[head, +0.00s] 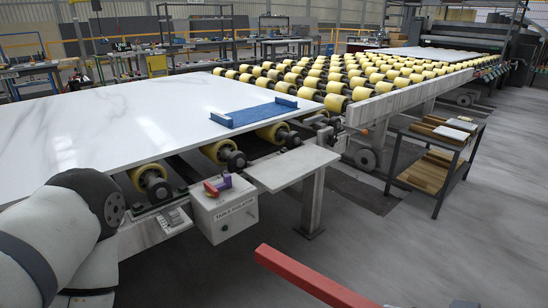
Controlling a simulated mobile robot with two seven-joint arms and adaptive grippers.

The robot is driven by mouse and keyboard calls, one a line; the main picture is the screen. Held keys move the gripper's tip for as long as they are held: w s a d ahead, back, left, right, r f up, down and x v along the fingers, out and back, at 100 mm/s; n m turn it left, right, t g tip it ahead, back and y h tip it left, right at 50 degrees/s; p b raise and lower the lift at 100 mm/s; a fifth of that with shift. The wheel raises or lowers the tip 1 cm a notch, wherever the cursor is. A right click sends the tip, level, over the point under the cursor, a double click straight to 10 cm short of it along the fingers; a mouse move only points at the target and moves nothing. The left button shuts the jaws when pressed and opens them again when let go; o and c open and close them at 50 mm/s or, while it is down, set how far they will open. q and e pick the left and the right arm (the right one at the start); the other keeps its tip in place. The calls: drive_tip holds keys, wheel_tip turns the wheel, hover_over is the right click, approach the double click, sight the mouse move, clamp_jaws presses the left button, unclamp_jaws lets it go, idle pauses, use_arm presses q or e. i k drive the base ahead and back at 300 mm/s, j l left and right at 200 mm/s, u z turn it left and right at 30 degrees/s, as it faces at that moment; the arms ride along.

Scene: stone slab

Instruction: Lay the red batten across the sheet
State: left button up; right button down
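The red batten (318,281) enters from the bottom edge, right of centre. It is in front of the table, apart from the sheet, and its near end is cut off by the frame. The sheet (110,125) is a large white, grey-veined slab lying flat on the roller table at left. My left arm shows at the bottom left, by the sheet's near edge, but its gripper is out of view. My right gripper is not in view either, so what holds the batten is hidden.
A blue channel-shaped piece (254,113) lies on the sheet's right corner. A grey box with a red and purple handle (222,207) and a small shelf (293,167) stick out from the table's near side. Yellow rollers (340,78) extend behind.

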sight(260, 114)
drive_tip(key=i+l+u, duration=0.2)
drive_tip(key=i+u, duration=0.2)
drive_tip(key=i+l+u, duration=0.25)
drive_tip(key=u, duration=0.2)
drive_tip(key=i+l+u, duration=0.4)
drive_tip(key=k, duration=0.1)
